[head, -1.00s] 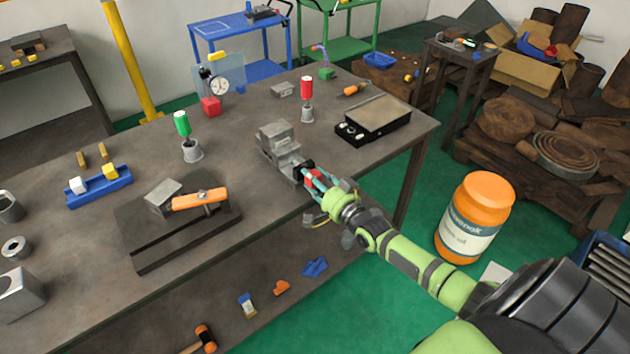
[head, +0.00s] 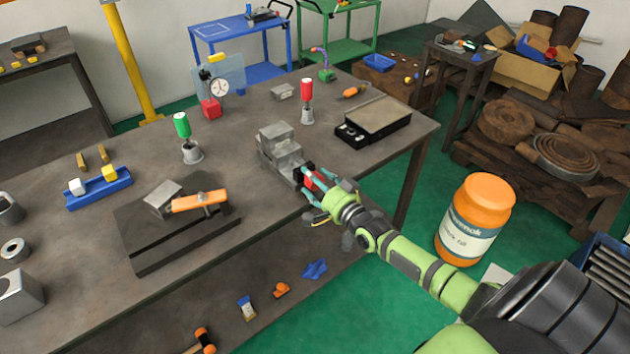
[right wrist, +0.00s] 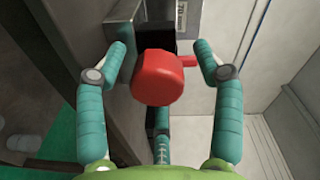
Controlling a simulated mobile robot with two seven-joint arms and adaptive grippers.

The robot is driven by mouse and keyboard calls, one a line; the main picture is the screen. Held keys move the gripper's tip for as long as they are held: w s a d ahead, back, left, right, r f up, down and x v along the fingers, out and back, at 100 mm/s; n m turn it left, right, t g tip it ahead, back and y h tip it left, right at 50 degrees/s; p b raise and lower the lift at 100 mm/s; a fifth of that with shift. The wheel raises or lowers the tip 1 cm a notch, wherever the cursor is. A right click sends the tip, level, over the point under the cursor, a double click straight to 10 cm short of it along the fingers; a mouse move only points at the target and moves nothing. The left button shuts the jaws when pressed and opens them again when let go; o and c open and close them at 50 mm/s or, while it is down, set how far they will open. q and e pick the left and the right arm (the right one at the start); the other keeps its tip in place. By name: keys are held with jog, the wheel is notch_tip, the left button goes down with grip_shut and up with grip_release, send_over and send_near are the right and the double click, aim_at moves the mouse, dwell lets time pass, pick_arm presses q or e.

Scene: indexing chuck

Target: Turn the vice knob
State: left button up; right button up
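The grey metal vice (head: 281,147) stands near the table's front edge in the head view. Its red knob (head: 314,180) faces the front and is partly hidden by my right gripper (head: 316,183). In the right wrist view the red knob (right wrist: 158,78) has a short red lever (right wrist: 188,61) pointing right. The teal fingers of my right gripper (right wrist: 159,62) stand on either side of the knob, with a gap on the right side. The left finger is very close to it; I cannot tell if it touches. A third finger shows below the knob. My left gripper is not in view.
On the table (head: 85,230), a black-based grey block (head: 372,118) lies right of the vice. A dark plate with an orange-handled clamp (head: 200,201) lies to the left. An orange jar (head: 475,215) stands right of my arm.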

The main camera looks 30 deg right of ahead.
jog(key=shift+s+f, duration=0.1)
jog(key=shift+s, duration=0.4)
jog(key=s, duration=1.1)
jog(key=shift+d+r, duration=0.3)
jog(key=shift+d, duration=0.05)
jog(key=shift+f, duration=0.1)
